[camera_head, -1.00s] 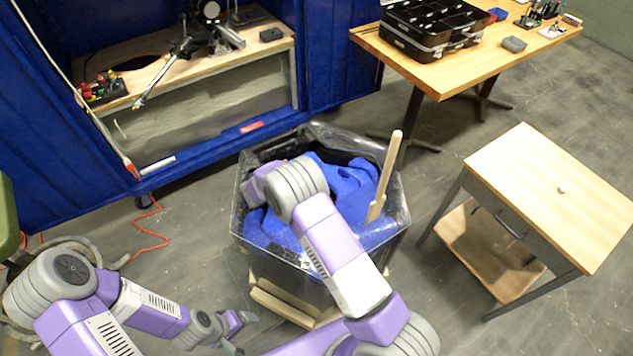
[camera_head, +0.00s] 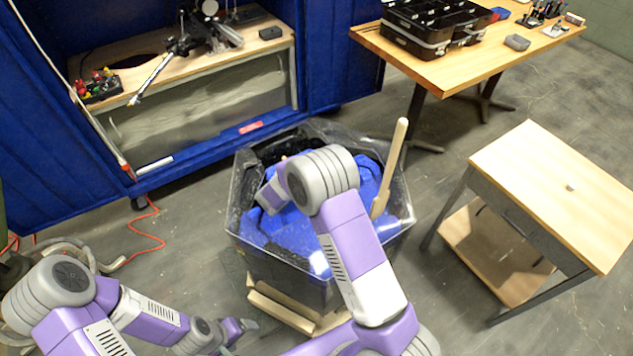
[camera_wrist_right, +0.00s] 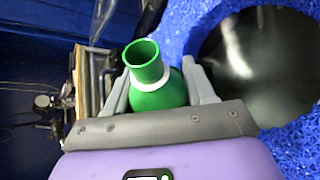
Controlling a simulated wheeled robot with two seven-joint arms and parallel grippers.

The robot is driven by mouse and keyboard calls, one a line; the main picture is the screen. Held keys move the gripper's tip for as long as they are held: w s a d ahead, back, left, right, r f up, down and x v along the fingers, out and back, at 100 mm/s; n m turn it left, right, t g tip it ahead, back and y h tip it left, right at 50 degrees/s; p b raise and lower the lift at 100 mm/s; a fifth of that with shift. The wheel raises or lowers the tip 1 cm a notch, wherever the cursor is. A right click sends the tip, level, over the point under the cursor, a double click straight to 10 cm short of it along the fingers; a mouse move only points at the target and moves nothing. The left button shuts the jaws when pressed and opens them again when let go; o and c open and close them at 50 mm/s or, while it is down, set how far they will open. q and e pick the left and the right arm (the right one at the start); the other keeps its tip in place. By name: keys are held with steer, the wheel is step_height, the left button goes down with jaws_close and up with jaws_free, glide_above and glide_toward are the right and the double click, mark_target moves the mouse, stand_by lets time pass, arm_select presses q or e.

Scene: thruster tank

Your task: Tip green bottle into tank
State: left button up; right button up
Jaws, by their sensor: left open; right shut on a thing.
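The hexagonal tank (camera_head: 237,205) has clear walls, a dark inside and blue material in it. It stands in the middle of the head view. My right arm reaches over it, and its gripper is hidden there behind the arm. In the right wrist view, my right gripper (camera_wrist_right: 160,88) is shut on the green bottle (camera_wrist_right: 160,95), with a finger at each side of it. The bottle's open mouth and pale neck ring show. Blue material and a dark round opening lie beside it. My left gripper (camera_head: 243,327) is low at the tank's front left, open and empty.
A wooden paddle (camera_head: 390,165) stands up from the tank's right side. A small wooden table (camera_head: 555,190) stands to the right. A workbench (camera_head: 470,65) with a black case (camera_head: 432,28) is behind. A blue-curtained bench (camera_head: 200,65) is at the back left.

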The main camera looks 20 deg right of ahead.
steer(key=shift+w+a+r+m+t+y+b, duration=0.15)
steer(key=shift+w+r+m+t+y+b, duration=0.1)
steer(key=shift+r+m+t+b, duration=0.3)
steer(key=shift+w+a+r+m+t+y+b, duration=0.15)
steer(key=shift+r+m+t+y+b, duration=0.25)
steer(key=shift+b, duration=0.35)
stand_by(3.5)
steer(key=shift+w+a+r+m+t+b, duration=0.15)
steer(key=shift+r+m+t+b, duration=0.25)
steer(key=shift+m+b, duration=0.25)
stand_by(2.1)
steer(key=shift+r+y, duration=0.1)
steer(key=shift+y, duration=0.15)
